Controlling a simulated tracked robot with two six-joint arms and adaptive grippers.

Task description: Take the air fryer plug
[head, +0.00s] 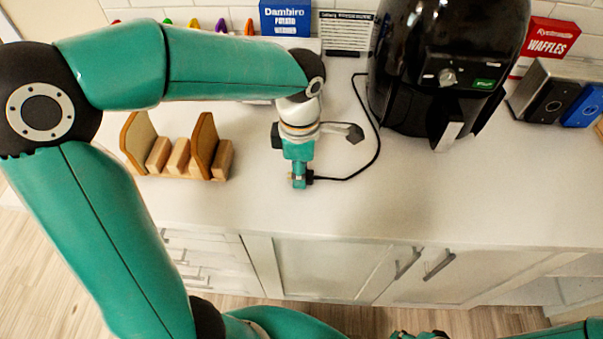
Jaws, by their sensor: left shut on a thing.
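The black air fryer (440,65) stands on the counter at the back right, with its handle facing forward. Its black cord (372,155) runs down its left side and curves across the counter to the plug (310,178). My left gripper (298,182) points down in the middle of the counter, left of the fryer. It is shut on the plug, which it mostly hides. I cannot tell if the plug touches the counter. Part of my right gripper (418,335) seems to show at the bottom edge, too cut off to read.
A wooden rack (180,155) stands left of my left gripper. A blue box (285,18) and a printed card (345,32) are at the back wall. A red waffles box (548,42) and a metal toaster-like thing (545,90) stand right. The front counter (430,200) is clear.

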